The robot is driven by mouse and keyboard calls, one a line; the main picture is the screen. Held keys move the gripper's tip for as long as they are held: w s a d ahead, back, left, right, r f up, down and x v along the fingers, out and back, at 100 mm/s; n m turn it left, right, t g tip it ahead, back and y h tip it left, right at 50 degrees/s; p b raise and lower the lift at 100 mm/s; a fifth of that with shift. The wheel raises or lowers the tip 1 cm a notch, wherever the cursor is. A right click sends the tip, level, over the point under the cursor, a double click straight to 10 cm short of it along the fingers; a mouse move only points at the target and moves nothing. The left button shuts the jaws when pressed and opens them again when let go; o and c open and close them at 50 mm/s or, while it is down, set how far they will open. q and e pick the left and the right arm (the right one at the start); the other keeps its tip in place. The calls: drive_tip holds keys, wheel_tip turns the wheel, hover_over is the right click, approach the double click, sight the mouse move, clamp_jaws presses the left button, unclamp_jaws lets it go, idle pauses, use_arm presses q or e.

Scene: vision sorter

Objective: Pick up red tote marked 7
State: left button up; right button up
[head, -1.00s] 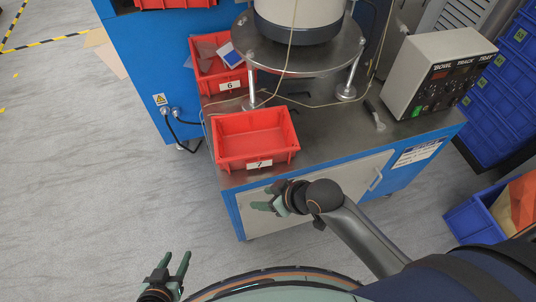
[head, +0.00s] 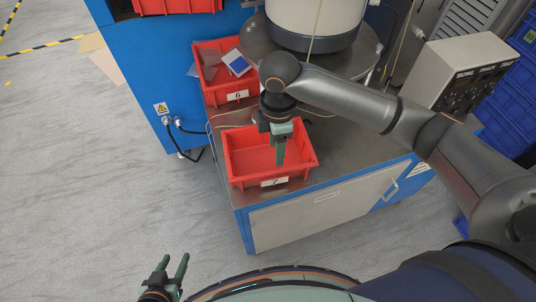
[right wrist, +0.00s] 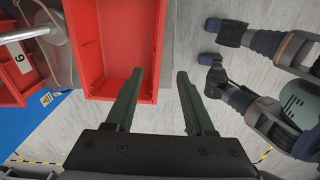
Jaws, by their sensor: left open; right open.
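The red tote marked 7 (head: 240,161) stands on the metal top at the front left of the blue cabinet. It looks empty. Its label faces the front. In the right wrist view the tote (right wrist: 119,40) fills the upper middle, its near wall by the fingers. My right gripper (head: 280,158) is open and points down over the tote, hiding part of its inside. In the right wrist view its two fingers (right wrist: 157,92) are apart, with nothing between them but a strip of tote edge and floor. My left gripper (head: 177,268) is open and empty, low over the floor at the left.
A red tote marked 6 (head: 210,77) with items inside stands just behind. A round machine on a metal plate (head: 262,38) stands behind right. A control box (head: 462,75) stands at the right. Blue bins (head: 512,100) are stacked beyond it.

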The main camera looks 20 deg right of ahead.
sight(275, 171)
wheel_tip(275, 171, down, 12)
drive_tip(key=shift+w+r+b, duration=0.1)
drive_tip(key=shift+w+b, duration=0.05)
drive_tip(key=shift+b, duration=0.3)
clamp_jaws()
idle(0.4)
idle(1.0)
